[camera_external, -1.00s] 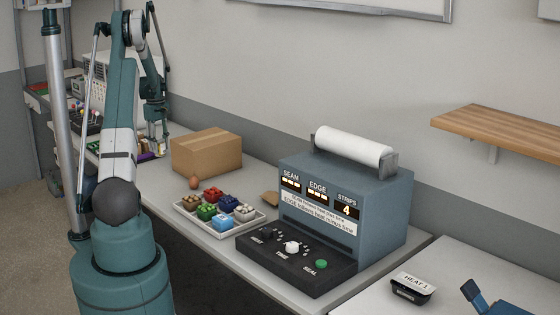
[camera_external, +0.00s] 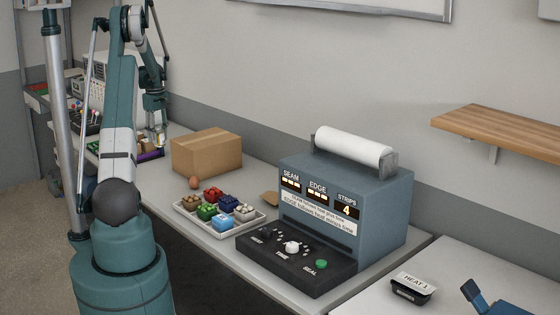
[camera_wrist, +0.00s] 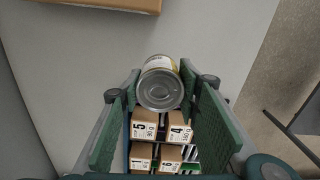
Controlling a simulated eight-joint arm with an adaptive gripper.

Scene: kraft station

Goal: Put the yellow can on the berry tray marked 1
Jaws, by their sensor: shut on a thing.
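My gripper (camera_wrist: 160,76) is shut on a can in the wrist view. The can (camera_wrist: 160,90) shows a round silver end and a pale label with some yellow, and lies between the two green fingers. In the external view my gripper (camera_external: 156,126) is over the far end of the bench, small; the can is too small to make out surely there. Brown boxes marked 5, 4, 1 and 6 show beyond the can in the wrist view; the one marked 1 (camera_wrist: 141,153) is at lower left. I cannot tell which thing is the berry tray.
A cardboard box (camera_external: 207,153) stands on the bench near my gripper, with a brown egg-like thing (camera_external: 194,182) before it. A purple thing (camera_external: 150,156) lies below my gripper. A white tray (camera_external: 249,228) of coloured blocks and a blue sealing machine (camera_external: 393,221) stand nearer.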

